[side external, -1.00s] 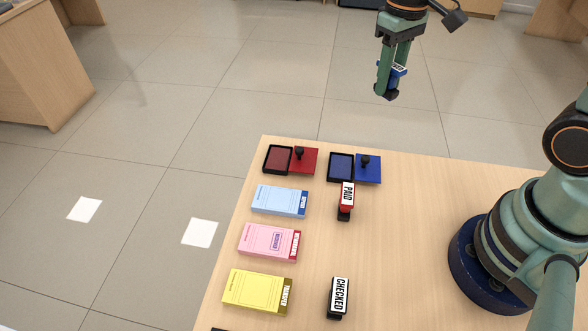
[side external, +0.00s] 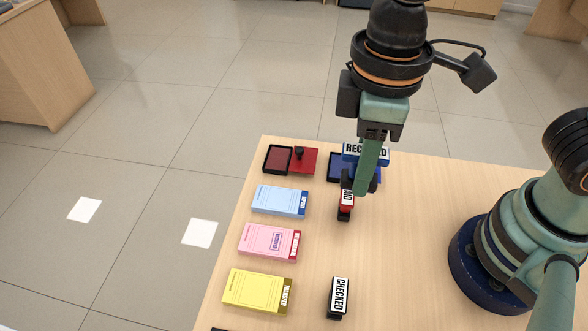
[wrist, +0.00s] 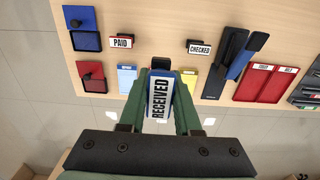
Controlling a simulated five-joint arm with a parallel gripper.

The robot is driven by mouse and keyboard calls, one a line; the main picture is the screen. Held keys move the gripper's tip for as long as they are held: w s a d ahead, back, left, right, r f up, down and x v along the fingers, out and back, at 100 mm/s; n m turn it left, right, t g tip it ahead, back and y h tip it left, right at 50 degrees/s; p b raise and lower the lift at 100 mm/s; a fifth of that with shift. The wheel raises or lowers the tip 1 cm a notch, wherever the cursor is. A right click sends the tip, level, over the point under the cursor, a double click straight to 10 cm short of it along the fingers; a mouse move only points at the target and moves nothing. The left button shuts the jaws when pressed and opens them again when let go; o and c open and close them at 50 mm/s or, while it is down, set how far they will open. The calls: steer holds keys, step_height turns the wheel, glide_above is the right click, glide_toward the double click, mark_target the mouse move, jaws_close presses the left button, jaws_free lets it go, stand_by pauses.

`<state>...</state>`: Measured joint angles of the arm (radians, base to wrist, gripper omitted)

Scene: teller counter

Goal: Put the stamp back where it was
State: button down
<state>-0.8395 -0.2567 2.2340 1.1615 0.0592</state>
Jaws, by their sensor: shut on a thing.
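My gripper (side external: 364,184) is shut on the blue RECEIVED stamp (side external: 357,149) and holds it up over the far part of the counter. In the wrist view the RECEIVED stamp (wrist: 160,98) sits between both fingers, label facing the camera. In the side view it overlaps the blue ink pad (side external: 333,168), which is partly hidden. The red PAID stamp (side external: 345,211) stands just below the fingers in the picture, its top partly hidden. The CHECKED stamp (side external: 338,298) stands nearer the front. The height of the held stamp above the counter is hard to tell.
The open red ink pad (side external: 278,159) lies at the far left corner. Light blue (side external: 279,200), pink (side external: 266,242) and yellow (side external: 256,290) form pads line the left edge. The wrist view shows a black stapler-like object (wrist: 220,70) and a red tray (wrist: 252,84). Counter between PAID and CHECKED is clear.

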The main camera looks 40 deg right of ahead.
mark_target(340, 255)
step_height(340, 255, down, 20)
steer(key=shift+s+r, duration=0.1)
stand_by(0.5)
steer(key=shift+f, duration=0.2)
steer(key=c, duration=0.6)
jaws_free()
step_height(340, 255, up, 12)
steer(key=w+d+r+m+t, duration=0.2)
steer(key=w+d+r+m, duration=0.1)
steer(key=d, duration=0.4)
steer(key=w+d+r+m+t, duration=0.1)
steer(key=w+d+r+m, duration=0.2)
steer(key=d+r, duration=0.2)
steer(key=w+d+r+m+t, duration=0.2)
steer(key=w+d+r+m, duration=0.1)
steer(key=d, duration=0.6)
steer(key=shift+w+d+r+t, duration=0.15)
steer(key=shift+w+r+t, duration=0.15)
steer(key=shift+r, duration=0.4)
